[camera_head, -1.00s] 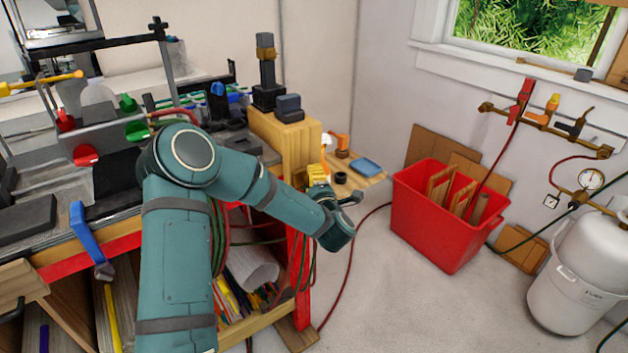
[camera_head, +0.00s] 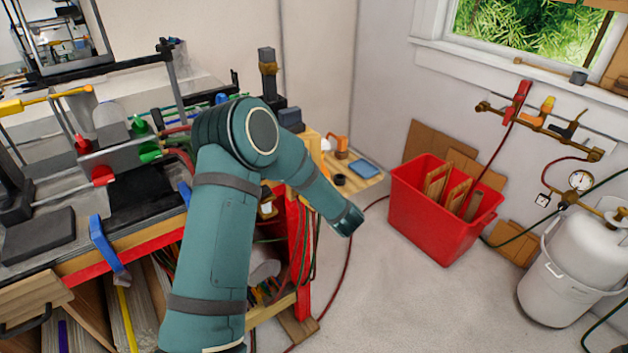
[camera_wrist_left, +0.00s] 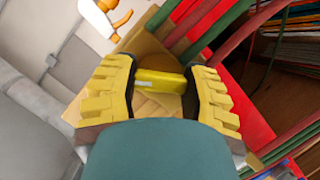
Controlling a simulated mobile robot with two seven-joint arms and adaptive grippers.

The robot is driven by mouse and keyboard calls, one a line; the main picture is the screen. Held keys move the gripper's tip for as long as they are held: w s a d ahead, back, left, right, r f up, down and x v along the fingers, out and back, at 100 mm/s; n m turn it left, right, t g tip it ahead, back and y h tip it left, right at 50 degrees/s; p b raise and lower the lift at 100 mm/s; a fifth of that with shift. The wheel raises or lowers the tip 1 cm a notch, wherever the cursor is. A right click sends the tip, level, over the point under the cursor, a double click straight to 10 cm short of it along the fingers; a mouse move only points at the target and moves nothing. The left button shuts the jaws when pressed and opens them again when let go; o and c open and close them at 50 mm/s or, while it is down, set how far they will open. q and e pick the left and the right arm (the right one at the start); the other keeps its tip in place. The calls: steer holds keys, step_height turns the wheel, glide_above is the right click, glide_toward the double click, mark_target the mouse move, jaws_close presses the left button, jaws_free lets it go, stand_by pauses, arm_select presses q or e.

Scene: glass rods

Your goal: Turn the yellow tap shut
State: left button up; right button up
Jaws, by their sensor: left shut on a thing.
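A yellow-orange tap (camera_head: 546,107) stands on the brass pipe on the right wall, between a red tap (camera_head: 517,100) and a black tap (camera_head: 570,125). No gripper is near it. My left gripper (camera_wrist_left: 162,85) is shut on a yellow bar (camera_wrist_left: 160,79), held crosswise between its dark pads. Whether this bar is loose or part of something fixed I cannot tell. In the head view my left forearm hides the gripper, by the front corner of the bench. My right gripper is not in view.
A red bin (camera_head: 435,222) with wooden pieces stands below the taps, and a white tank (camera_head: 570,272) with a gauge (camera_head: 581,180) stands right of it. Hoses run along the floor and wall. The cluttered bench (camera_head: 90,258) fills the left; the floor in front of the bin is clear.

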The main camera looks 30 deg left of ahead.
arm_select(q)
steer(key=m+p, duration=0.1)
steer(key=p, duration=0.1)
steer(key=m+g+p, duration=0.1)
steer(key=p, duration=0.1)
steer(key=m+g+p, duration=0.1)
steer(key=shift+r+m+y+p, duration=0.25)
steer(key=shift+m+y+p, duration=0.05)
steer(key=shift+p, duration=0.1)
steer(key=shift+f+m+g+p, duration=0.2)
steer(key=shift+m+g+p, duration=0.5)
steer(key=shift+p, duration=0.4)
steer(key=o, duration=1.2)
steer(key=shift+f, duration=0.1)
steer(key=shift+d, duration=0.1)
steer(key=v, duration=1.2)
steer(key=shift+f, duration=0.1)
